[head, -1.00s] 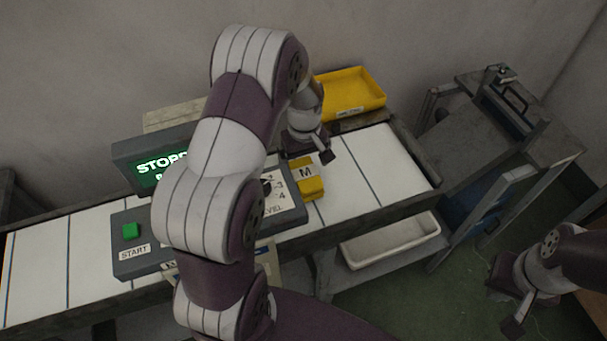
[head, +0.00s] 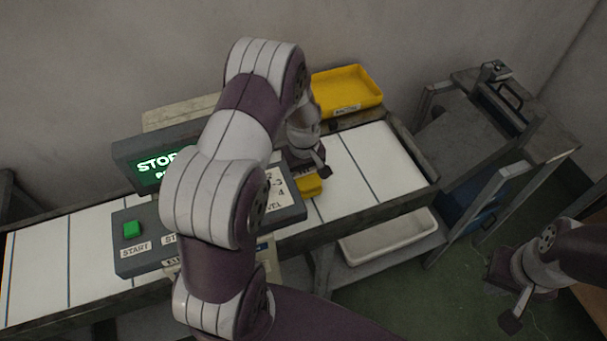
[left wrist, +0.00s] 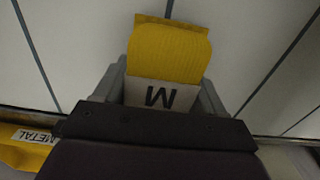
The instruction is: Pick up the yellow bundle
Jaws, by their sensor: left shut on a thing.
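The yellow bundle (head: 311,187) lies on the white conveyor, mostly covered by my left gripper (head: 313,169) in the head view. In the left wrist view the bundle (left wrist: 170,50) is ribbed yellow with a white band marked M, and my left gripper's fingers (left wrist: 162,92) stand on both sides of the band, shut on it. The bundle appears to be still at the belt surface. My right gripper (head: 515,310) hangs at the lower right over the floor, away from the bundle; its opening is unclear.
A yellow tray (head: 347,107) stands behind the conveyor (head: 398,182). A control panel (head: 132,250) with a green button and a display stands left of the bundle, partly behind my left arm. A white bin (head: 390,242) sits below the belt. A grey cart (head: 460,130) is at right.

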